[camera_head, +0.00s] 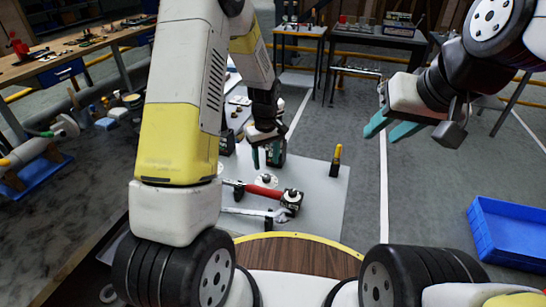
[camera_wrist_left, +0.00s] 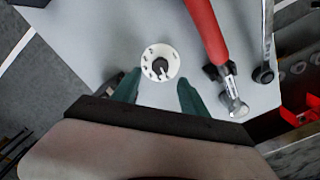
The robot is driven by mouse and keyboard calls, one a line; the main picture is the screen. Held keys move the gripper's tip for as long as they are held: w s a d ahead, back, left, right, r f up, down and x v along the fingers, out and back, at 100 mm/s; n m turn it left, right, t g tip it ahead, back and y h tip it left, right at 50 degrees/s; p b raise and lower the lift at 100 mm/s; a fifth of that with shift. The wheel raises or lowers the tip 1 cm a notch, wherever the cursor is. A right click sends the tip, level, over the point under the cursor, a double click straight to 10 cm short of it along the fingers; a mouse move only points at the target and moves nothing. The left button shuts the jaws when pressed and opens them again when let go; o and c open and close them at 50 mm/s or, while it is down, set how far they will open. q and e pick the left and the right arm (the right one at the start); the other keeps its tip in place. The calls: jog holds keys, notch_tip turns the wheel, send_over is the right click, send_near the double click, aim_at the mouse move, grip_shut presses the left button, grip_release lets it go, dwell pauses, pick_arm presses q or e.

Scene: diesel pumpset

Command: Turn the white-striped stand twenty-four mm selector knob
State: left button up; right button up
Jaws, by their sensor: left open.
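A black selector knob (camera_wrist_left: 160,66) sits in the middle of a round white dial plate (camera_wrist_left: 148,59) with small dark marks around it. In the head view the dial (camera_head: 266,181) lies on the light grey table (camera_head: 325,195). Its stand and any white stripe are not clear. My left gripper (camera_head: 267,158) is open and points down at the table near the dial. In the left wrist view its green fingers (camera_wrist_left: 157,88) are apart, with the knob ahead of the gap between them. My right gripper (camera_head: 391,128) is open and empty, up at the right.
A red-handled hammer (camera_head: 262,190) lies close beside the dial. A wrench (camera_head: 255,212) lies nearer me. A yellow-and-black tool (camera_head: 336,160) stands at the table's right side. A blue crate (camera_head: 510,232) is on the floor at right.

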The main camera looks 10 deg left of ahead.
aim_at(267, 176)
pick_arm(q)
notch_tip(267, 176, down, 6)
jog(key=shift+f, duration=0.25)
grip_shut()
jog(key=shift+m, duration=0.3)
jog(key=m, duration=1.3)
dwell(0.4)
dwell(0.3)
